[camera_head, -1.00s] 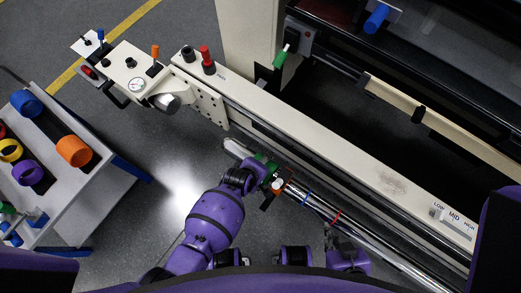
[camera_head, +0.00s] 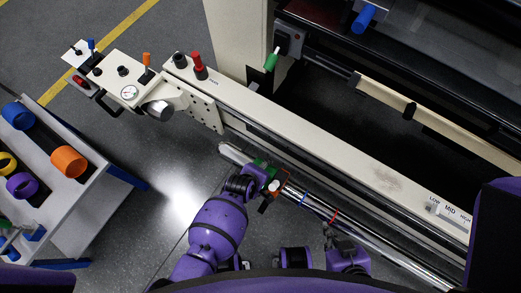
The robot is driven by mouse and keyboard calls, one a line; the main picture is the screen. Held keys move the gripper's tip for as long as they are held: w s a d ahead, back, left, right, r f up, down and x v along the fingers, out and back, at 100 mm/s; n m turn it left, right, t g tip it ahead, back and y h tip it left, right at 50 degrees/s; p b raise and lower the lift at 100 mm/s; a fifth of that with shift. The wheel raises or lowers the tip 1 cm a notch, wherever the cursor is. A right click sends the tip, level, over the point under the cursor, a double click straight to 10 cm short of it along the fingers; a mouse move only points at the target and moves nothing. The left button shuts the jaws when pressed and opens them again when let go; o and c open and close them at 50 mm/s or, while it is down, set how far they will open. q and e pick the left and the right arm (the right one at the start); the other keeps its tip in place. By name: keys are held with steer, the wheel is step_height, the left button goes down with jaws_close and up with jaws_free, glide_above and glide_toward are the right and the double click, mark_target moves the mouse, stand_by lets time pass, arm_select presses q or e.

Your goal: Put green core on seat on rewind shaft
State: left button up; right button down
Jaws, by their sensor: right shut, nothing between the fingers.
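The rewind shaft (camera_head: 318,208) is a shiny bar running from the middle of the head view down to the lower right, with blue and red bands on it. A green piece (camera_head: 261,165), apparently the green core, shows at the shaft near its upper-left end, partly hidden by my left gripper. My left gripper (camera_head: 268,190) is at the shaft beside the green piece and an orange patch. Its fingers are too small and covered to tell how they stand. My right gripper (camera_head: 331,236) is shut and empty, just below the shaft near the red band.
A grey cart (camera_head: 90,190) at left holds an orange core (camera_head: 68,161), a blue core (camera_head: 17,115) and others. The long cream machine beam (camera_head: 300,130) runs above the shaft. A control panel (camera_head: 125,80) stands at upper left. Floor is free between cart and shaft.

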arm_select(q)
steer(key=o, duration=1.4)
steer(key=shift+r, duration=0.1)
steer(key=v, duration=1.2)
steer(key=shift+w, duration=0.1)
